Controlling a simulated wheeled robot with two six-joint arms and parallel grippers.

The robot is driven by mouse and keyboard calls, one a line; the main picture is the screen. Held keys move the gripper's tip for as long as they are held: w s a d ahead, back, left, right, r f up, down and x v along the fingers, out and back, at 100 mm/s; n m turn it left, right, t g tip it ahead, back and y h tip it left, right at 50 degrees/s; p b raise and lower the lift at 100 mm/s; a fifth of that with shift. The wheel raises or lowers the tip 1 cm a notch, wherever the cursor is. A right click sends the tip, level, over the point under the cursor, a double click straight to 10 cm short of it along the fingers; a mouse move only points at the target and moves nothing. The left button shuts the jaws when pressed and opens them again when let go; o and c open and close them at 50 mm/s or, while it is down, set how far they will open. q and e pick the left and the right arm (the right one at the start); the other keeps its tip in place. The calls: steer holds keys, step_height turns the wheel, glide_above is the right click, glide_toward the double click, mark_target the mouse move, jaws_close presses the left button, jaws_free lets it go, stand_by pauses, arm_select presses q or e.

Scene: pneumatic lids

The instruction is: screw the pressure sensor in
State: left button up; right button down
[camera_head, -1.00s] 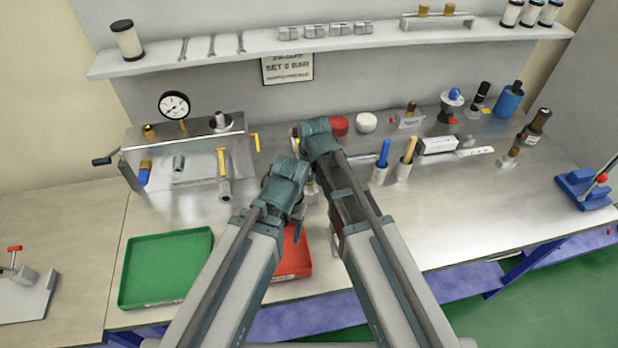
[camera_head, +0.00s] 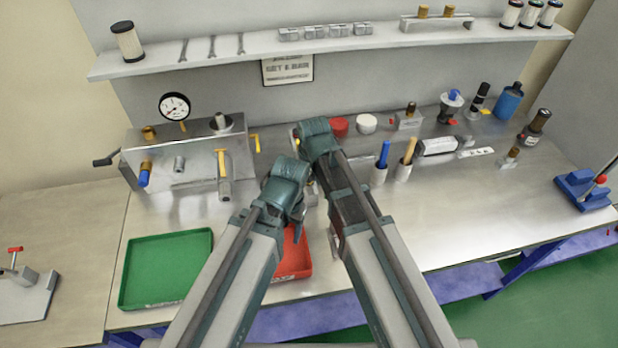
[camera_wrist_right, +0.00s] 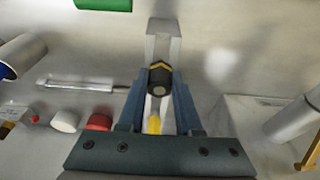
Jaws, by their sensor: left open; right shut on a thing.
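My right gripper (camera_wrist_right: 160,84) is shut on a dark hex-shaped piece with a yellow band and a grey round end, which looks like the pressure sensor (camera_wrist_right: 159,80). The piece sits between the two blue-grey fingers in the right wrist view. In the head view my right wrist (camera_head: 318,138) hides it, right of the grey manifold (camera_head: 195,176). The manifold carries a dial gauge (camera_head: 174,106), fittings and yellow handles. My left gripper (camera_head: 297,213) is open, lower and nearer the front; its fingertips are mostly hidden by its own wrist.
A red cap (camera_head: 339,126) and a white cap (camera_head: 366,123) stand right of my right wrist. A green tray (camera_head: 166,268) and a red tray (camera_head: 296,262) lie at the front. Two handled tools stand in cups on the right.

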mark_target(309, 173)
steer(key=shift+r+p, duration=2.05)
steer(key=shift+r, duration=0.15)
steer(key=shift+f, duration=0.1)
